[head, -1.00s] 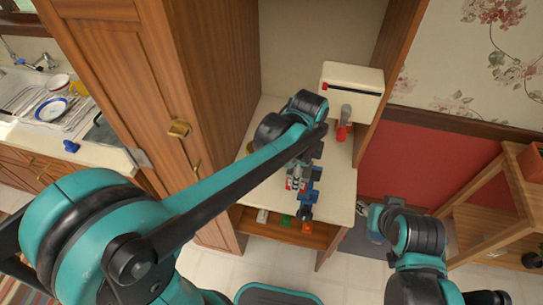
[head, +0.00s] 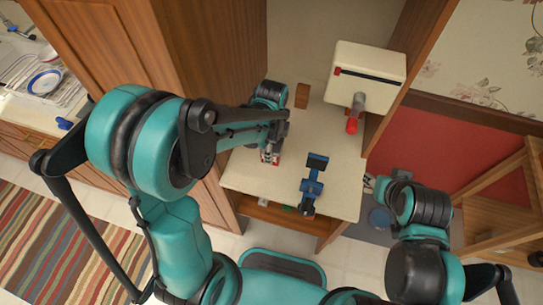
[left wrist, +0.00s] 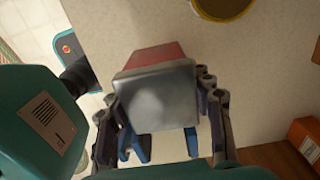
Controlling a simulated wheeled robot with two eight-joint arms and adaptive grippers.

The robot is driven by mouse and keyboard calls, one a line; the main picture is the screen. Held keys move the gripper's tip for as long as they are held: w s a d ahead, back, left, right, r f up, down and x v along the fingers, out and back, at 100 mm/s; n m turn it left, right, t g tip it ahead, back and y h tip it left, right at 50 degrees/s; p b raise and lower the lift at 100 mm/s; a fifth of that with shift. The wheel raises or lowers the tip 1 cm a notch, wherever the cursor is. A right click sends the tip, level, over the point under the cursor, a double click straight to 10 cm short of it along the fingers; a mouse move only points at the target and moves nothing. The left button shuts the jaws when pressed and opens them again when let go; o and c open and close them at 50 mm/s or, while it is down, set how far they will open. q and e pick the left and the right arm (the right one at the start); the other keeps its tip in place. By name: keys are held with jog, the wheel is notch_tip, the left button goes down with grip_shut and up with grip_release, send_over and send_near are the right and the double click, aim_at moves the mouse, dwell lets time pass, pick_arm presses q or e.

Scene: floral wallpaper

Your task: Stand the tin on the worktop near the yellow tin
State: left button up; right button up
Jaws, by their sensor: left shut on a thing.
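The tin, red-sided with a silvery square end, is between the fingers of my left gripper in the left wrist view (left wrist: 155,95). In the head view a bit of the tin (head: 266,158) shows at my left gripper (head: 271,153), over the left part of the worktop (head: 262,184). My left gripper is shut on it; whether it touches the worktop I cannot tell. The yellow tin (left wrist: 222,10) shows as a dark round with a yellow rim, cut off at the top of the wrist view, apart from the held tin. My arm hides it in the head view. My right gripper (head: 372,183) is small and unclear beside the worktop's right edge.
A blue vise-like tool (head: 312,186) stands at the worktop's front. A cream box (head: 368,75) with a grey and red fitting (head: 354,115) is at the back right. A brown-orange block (head: 302,95) stands at the back. Cabinet walls flank the worktop; its middle is clear.

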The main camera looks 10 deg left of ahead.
pick_arm(q)
jog(key=shift+w+a+f+b, duration=0.1)
jog(key=shift+f+b, duration=0.6)
jog(key=shift+f, duration=1.4)
jog(key=shift+f, duration=0.2)
jog(key=o, duration=1.4)
jog(key=shift+r, duration=0.1)
